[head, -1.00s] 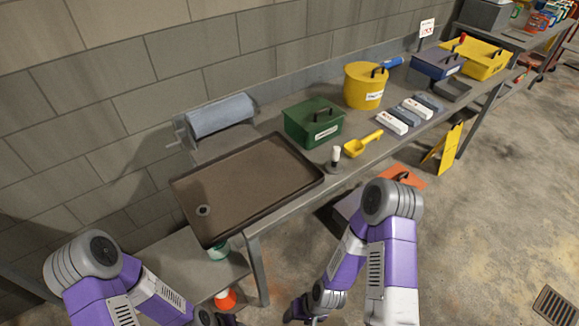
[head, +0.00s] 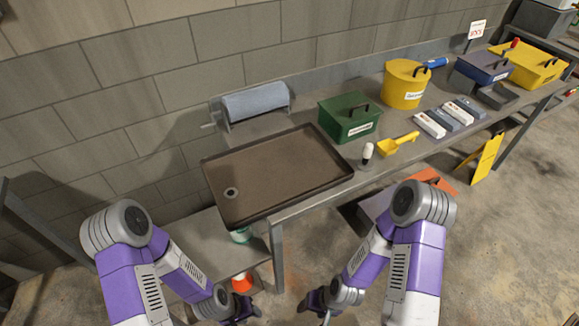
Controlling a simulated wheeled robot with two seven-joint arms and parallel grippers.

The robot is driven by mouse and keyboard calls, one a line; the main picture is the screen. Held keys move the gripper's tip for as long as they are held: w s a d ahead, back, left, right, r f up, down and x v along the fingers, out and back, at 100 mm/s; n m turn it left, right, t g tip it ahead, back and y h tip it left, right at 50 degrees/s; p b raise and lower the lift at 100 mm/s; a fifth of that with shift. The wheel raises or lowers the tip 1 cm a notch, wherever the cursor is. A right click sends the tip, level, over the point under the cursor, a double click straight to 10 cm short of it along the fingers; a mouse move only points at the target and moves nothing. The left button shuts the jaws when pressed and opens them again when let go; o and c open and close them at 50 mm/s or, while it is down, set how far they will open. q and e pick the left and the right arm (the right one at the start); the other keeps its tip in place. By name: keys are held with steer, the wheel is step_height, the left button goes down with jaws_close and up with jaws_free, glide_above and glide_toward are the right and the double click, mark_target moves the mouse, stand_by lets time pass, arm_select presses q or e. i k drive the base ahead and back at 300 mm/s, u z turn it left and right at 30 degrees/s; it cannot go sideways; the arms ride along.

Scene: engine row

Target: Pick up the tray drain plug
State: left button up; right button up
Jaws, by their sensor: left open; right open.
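The tray drain plug looks to be the small upright piece with a white top (head: 367,151) and a dark base, standing on the bench just right of the tray. The shallow brown tray (head: 290,165) has a dark raised rim and a round drain ring (head: 231,193) near its left corner. My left gripper (head: 246,312) is low at the bottom of the head view, below the bench and left of the plug. My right gripper (head: 308,304) is also low, below the plug and well apart from it. Both are open and empty; their fingertips are small and dark.
A green box (head: 349,118), yellow scoop (head: 398,144), yellow bucket (head: 407,84) and several small boxes (head: 446,116) stand right of the tray. A grey roll (head: 255,103) is behind it. An orange-and-white object (head: 242,280) is below the bench.

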mark_target(367, 151)
steer(key=k, duration=0.5)
steer(key=z, duration=1.65)
steer(key=i, duration=1.25)
steer(key=u, duration=1.55)
